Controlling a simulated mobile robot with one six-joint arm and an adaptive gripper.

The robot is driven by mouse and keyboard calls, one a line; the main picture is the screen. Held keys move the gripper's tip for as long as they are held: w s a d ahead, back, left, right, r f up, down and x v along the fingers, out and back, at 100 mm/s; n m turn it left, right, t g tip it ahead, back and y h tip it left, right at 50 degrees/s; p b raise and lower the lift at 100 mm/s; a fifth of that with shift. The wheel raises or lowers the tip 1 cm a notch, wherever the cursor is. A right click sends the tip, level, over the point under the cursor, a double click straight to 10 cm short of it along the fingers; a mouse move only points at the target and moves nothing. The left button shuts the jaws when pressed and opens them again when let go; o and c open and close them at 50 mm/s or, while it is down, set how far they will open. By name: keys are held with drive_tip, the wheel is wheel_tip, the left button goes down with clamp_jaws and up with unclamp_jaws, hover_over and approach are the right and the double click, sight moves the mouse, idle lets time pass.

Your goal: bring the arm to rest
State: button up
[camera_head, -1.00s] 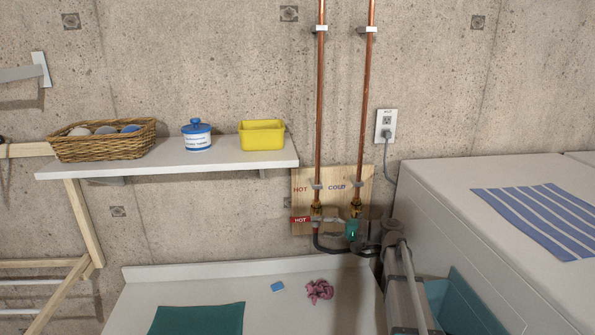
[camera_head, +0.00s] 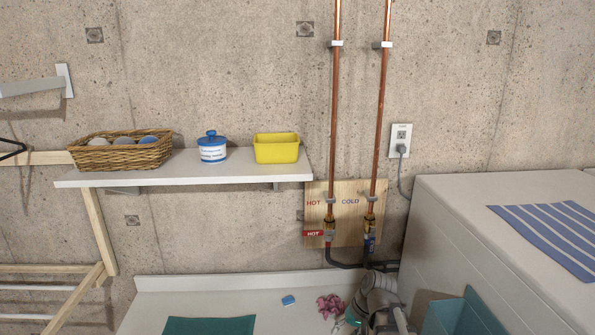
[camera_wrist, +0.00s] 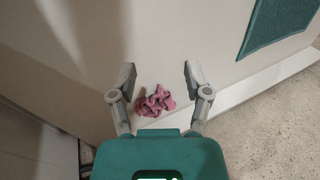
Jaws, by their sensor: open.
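My gripper (camera_wrist: 160,75) is open in the wrist view, with its two grey fingers apart and nothing between the tips. The crumpled pink cloth (camera_wrist: 155,101) shows between and behind the fingers; I see no grip on it. In the head view my folded arm (camera_head: 378,303) is low, in front of the counter's right end, below the pipe valves. The teal part of my gripper shows beside the pink cloth (camera_head: 331,305); its fingers are hard to make out there.
The white counter (camera_head: 225,283) holds a teal mat (camera_head: 210,326) and a small blue block (camera_head: 288,300). Above are copper pipes with a red-tagged hot valve (camera_head: 328,232) and a blue cold valve (camera_head: 369,243). A shelf (camera_head: 190,169) is left; a white appliance (camera_head: 460,225) is right.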

drive_tip(key=s+d+f+h, duration=0.1)
drive_tip(key=s+d+h, duration=0.3)
drive_tip(key=s, duration=0.2)
drive_tip(key=shift+f+n, duration=0.15)
drive_tip(key=shift+n, duration=0.15)
